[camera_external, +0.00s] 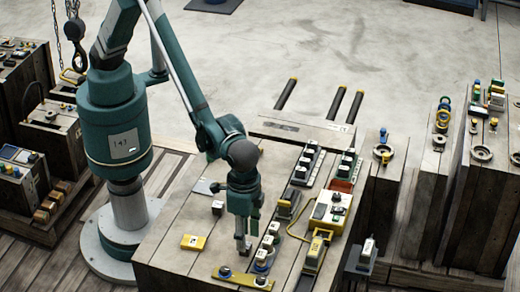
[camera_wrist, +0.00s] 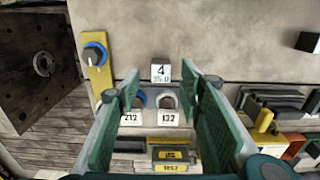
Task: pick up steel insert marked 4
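The steel insert marked 4 (camera_wrist: 160,73) is a small block with a pale top, standing on the bench top in the wrist view. Its label reads 4 above 15.0. My gripper (camera_wrist: 160,82) is open, with green finger pads on either side of the picture. The insert shows in the gap between the fingertips, with visible space on both sides. In the external view my gripper (camera_external: 243,240) points down low over the front of the bench. A small pale block shows at its tips, but its marking is unreadable there.
Parts labelled 212 (camera_wrist: 131,118) and 132 (camera_wrist: 169,117) stand just below the insert in the wrist view. A yellow bar with a knob (camera_wrist: 95,58) lies to its left. A yellow block (camera_external: 193,242) lies on the bench (camera_external: 180,262); several more parts crowd its right side.

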